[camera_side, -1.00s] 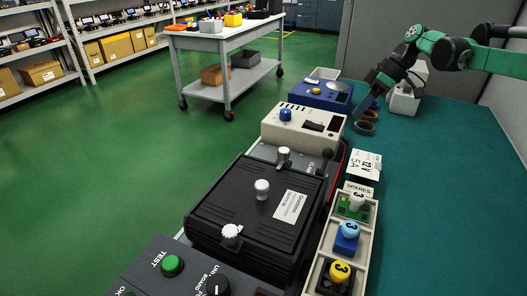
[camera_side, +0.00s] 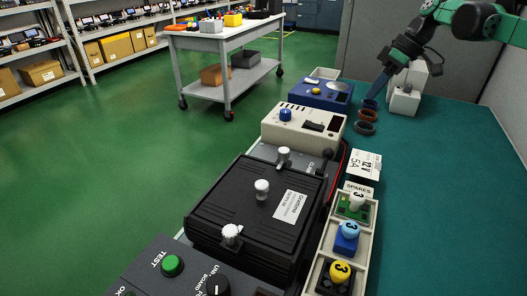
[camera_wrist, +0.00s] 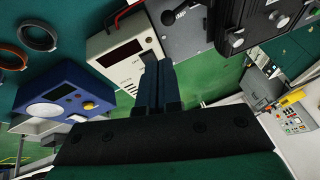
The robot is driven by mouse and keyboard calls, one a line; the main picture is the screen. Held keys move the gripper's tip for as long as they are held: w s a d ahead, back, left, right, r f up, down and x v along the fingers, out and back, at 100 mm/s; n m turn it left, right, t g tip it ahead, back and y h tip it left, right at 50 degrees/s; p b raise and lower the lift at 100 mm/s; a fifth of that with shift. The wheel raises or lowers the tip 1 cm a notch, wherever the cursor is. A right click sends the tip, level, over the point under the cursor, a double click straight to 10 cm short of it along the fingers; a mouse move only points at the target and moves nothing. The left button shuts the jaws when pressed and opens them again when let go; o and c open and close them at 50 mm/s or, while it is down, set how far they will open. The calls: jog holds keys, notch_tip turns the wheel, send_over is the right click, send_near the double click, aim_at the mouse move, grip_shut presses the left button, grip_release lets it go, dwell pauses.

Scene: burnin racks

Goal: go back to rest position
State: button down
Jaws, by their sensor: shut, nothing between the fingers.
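My gripper (camera_side: 373,97) is at the far end of the teal bench in the side view, raised above the dark rings with its fingers pointing down and to the left. In the wrist view its two fingers (camera_wrist: 153,68) lie together, shut and empty. The fingers overlap the cream instrument (camera_wrist: 125,55) in that view, but no contact shows. The same cream instrument (camera_side: 303,127) stands in the middle of the bench in the side view.
A blue instrument (camera_side: 325,95) stands beyond the cream one. Several rings (camera_side: 366,116) lie near my gripper. A black fixture (camera_side: 258,212) and a spares tray (camera_side: 363,243) fill the near bench. The bench's right side (camera_side: 450,190) is clear.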

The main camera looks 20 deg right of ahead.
jog(key=s+a+f+m+t+h, duration=0.2)
jog(key=s+a+m, duration=0.1)
jog(key=s, duration=0.6)
jog(key=s+a+f+m+t+h, duration=0.2)
jog(key=s+a+m+t, duration=0.1)
jog(key=s, duration=0.6)
jog(key=shift+s+m+h, duration=0.15)
jog(key=shift+m+h, duration=0.25)
jog(key=shift+m, duration=0.1)
jog(key=shift+f, duration=0.1)
